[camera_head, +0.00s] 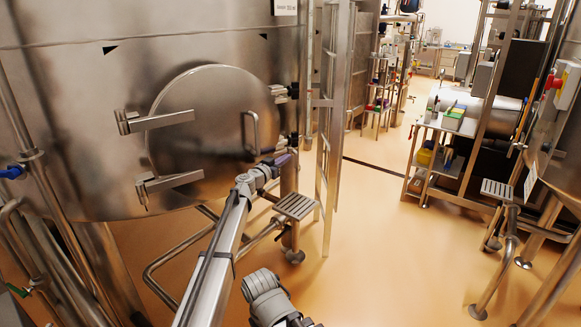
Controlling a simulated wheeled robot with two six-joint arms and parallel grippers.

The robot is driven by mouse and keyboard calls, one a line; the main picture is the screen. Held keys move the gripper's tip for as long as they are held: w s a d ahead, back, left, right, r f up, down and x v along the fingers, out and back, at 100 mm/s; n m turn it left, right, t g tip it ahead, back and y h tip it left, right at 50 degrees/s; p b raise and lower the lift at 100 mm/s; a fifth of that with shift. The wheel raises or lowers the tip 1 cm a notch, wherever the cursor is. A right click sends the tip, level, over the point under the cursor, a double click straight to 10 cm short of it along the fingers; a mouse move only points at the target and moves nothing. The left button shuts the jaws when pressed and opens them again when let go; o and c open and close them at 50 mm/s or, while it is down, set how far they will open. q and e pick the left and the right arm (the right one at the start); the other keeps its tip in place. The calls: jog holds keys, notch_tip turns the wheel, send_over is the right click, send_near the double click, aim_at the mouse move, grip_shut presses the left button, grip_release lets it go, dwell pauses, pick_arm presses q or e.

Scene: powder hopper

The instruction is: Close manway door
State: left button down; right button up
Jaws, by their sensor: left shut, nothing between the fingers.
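The manway door (200,120) is a round steel lid on the side of the large steel tank (75,110). Two hinge arms, the upper hinge (155,121) and the lower hinge (170,183), are at its left. A bar handle (255,133) stands near its right edge. The door lies close against the tank wall; I cannot tell whether it is fully seated. My left gripper (284,158) is at the door's lower right edge, just right of and below the handle. It is shut and empty; contact with the door is unclear. My right gripper is not in view.
A latch fitting (284,92) sits on the tank right of the door. A small step plate (296,206) and bent pipes (165,262) stand below. A steel ladder frame (328,130) rises at right. The orange floor (390,250) is open to the right, before a cart (442,125).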

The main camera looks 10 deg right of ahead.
pick_arm(q)
jog(key=shift+w+a, duration=0.35)
jog(key=shift+w, duration=0.45)
jog(key=shift+w+a, duration=0.3)
jog(key=shift+w, duration=0.5)
jog(key=shift+a, duration=0.1)
jog(key=s+a+f+n+g+y, duration=0.1)
jog(key=s+a+f+g+y, duration=0.15)
jog(key=s+a+f, duration=0.6)
jog(key=s+a+f+n+g+y, duration=0.1)
jog(key=s+a+f+g, duration=0.2)
jog(key=s, duration=1.1)
jog(key=s+a+f+n+g+y, duration=0.1)
jog(key=s+a+f+g+y, duration=0.15)
jog(key=s+a+f, duration=0.6)
jog(key=s+a+f+n+g+y, duration=0.1)
jog(key=s+a+n+g+y, duration=0.2)
jog(key=s+a, duration=0.65)
jog(key=s+a+f+n+g+y, duration=0.1)
jog(key=s+a+n+y, duration=0.4)
jog(key=s, duration=0.7)
jog(key=s+d+m+g, duration=0.1)
jog(key=s+d+m, duration=0.3)
jog(key=d, duration=0.6)
jog(key=shift+s+d+m, duration=0.3)
jog(key=shift+s+m, duration=0.05)
jog(key=shift+m, duration=0.55)
